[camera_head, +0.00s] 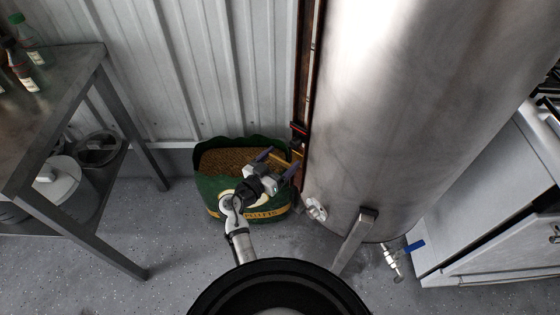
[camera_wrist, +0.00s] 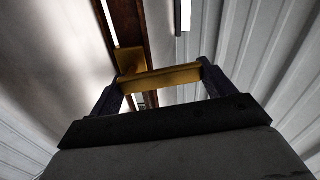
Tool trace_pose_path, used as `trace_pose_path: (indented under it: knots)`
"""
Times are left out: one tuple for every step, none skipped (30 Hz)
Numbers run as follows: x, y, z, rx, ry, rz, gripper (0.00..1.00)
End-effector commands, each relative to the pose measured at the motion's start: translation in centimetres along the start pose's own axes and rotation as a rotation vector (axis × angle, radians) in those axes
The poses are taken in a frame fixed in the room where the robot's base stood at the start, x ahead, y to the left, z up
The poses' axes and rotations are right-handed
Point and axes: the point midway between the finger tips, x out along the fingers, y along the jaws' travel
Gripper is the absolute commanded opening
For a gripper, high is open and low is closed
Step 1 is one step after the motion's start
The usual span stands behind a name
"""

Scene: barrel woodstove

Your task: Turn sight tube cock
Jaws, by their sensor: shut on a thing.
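The sight tube (camera_head: 306,70) runs in a dark reddish-brown guard down the left side of a steel tank (camera_head: 400,100). A brass cock (camera_head: 297,147) sits at its lower end, partly hidden by my gripper. My gripper (camera_head: 279,164) reaches up to it from below. In the wrist view, the cock's brass bar (camera_wrist: 160,78) lies crosswise between the two dark fingers, and my gripper (camera_wrist: 163,84) is shut on it. A brass block (camera_wrist: 130,60) joins the bar to the brown guard (camera_wrist: 128,25).
A green pellet bag (camera_head: 215,190) stands open below my gripper. A round fitting (camera_head: 316,209) and a blue-handled valve (camera_head: 414,246) are low on the tank. A steel table (camera_head: 75,70) with bottles is at left, a white cabinet (camera_head: 490,190) at right. Corrugated wall (camera_head: 220,70) stands behind.

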Motion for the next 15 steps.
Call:
trace_pose_path:
  knots:
    - [0.0,-0.1,0.5,-0.032,0.0,0.0,0.41]
    - [0.0,-0.1,0.6,-0.055,0.0,0.0,0.41]
    - [0.0,-0.1,0.8,-0.087,0.0,0.0,0.41]
    - [0.0,-0.1,0.8,-0.113,0.0,0.0,0.41]
    - [0.0,-0.1,0.9,-0.14,0.0,0.001,0.41]
    - [0.0,-0.1,1.1,-0.177,0.0,0.001,0.41]
    - [0.0,-0.1,1.1,-0.206,0.001,0.001,0.41]
    - [0.0,-0.1,1.2,-0.234,0.001,0.0,0.41]
    - [0.0,-0.1,1.4,-0.273,0.001,0.0,0.41]
    - [0.0,0.0,1.5,-0.302,0.001,0.0,0.41]
    - [0.0,0.0,1.5,-0.331,0.0,0.001,0.41]
    - [0.0,0.0,1.7,-0.368,0.0,0.001,0.41]
    - [0.0,0.1,1.7,-0.397,0.0,0.001,0.41]
    - [0.0,0.1,1.8,-0.426,0.0,0.0,0.41]
    - [-0.1,0.1,1.9,-0.464,0.001,0.0,0.41]
